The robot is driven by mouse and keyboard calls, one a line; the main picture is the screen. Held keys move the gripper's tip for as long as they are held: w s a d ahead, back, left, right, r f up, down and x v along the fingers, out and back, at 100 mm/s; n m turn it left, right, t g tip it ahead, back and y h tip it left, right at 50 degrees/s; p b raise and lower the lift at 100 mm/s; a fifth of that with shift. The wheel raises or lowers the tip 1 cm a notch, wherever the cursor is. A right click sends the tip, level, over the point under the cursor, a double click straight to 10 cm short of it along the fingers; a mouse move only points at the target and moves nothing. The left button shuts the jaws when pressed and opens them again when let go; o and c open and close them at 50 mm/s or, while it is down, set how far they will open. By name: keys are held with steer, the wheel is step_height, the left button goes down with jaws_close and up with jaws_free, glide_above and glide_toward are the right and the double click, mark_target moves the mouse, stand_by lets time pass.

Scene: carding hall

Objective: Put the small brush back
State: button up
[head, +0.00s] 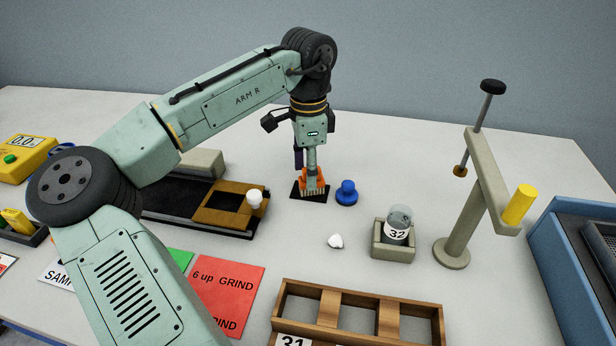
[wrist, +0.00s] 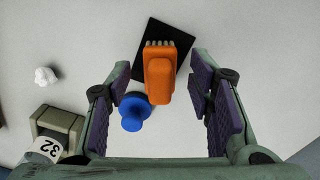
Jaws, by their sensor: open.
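The small brush (head: 311,179) has an orange handle and pale bristles. It is at the black square pad (head: 297,195), with its bristle end toward the pad. In the wrist view the brush (wrist: 160,78) shows between my fingers, with the dark pad (wrist: 184,48) behind it. My gripper (head: 308,163) is open above the pad, pointing down. In the wrist view its purple finger pads stand apart on both sides of the handle, with a gap on each side. I cannot tell how far down the handle they reach.
A blue knobbed piece (head: 346,193) stands close right of the pad, near my left finger in the wrist view. A jar marked 32 (head: 398,226) sits in a small holder. A white lump (head: 335,241), a wooden rack (head: 360,299) and a post stand (head: 456,238) are nearby.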

step_height(320, 180, up, 10)
steer(key=shift+b, duration=0.45)
